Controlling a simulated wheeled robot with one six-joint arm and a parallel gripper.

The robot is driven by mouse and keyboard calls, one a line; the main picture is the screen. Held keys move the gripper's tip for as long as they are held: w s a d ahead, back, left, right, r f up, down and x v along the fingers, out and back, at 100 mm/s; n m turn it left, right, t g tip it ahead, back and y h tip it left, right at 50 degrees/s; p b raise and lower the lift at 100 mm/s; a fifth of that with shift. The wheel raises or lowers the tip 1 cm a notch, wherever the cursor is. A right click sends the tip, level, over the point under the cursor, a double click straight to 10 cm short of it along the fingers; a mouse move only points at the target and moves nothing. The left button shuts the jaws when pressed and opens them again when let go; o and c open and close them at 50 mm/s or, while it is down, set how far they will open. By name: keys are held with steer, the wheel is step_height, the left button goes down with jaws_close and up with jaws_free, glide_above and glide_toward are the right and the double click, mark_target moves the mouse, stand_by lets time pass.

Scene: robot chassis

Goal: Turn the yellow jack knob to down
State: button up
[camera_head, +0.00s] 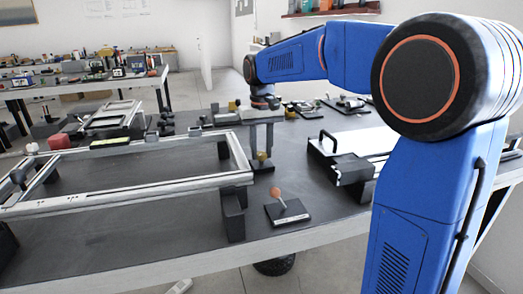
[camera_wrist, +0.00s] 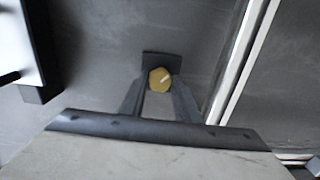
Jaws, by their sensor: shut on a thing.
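The yellow jack knob (camera_head: 262,157) stands low over a dark base on the table, just right of the long metal frame. It also shows in the wrist view (camera_wrist: 160,79), round with a pale line on its face. My gripper (camera_head: 263,150) points down from above, and its two fingers are closed on the sides of the knob. In the wrist view the fingers (camera_wrist: 160,88) come in from either side and meet the knob, with a dark plate behind it. The exact contact is small and partly hidden.
The silver frame (camera_head: 236,158) on black supports lies left of my gripper. An orange-topped lever on a black plate (camera_head: 287,213) stands nearer the front edge. A white-topped unit with a black handle (camera_head: 328,140) is to the right. Bare table lies between.

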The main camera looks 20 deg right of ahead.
mark_target(262, 154)
steer(key=n, duration=0.4)
steer(key=shift+n, duration=2.1)
steer(key=o, duration=1)
steer(key=shift+o, duration=0.2)
step_height(262, 154, up, 17)
steer(key=shift+r, duration=0.2)
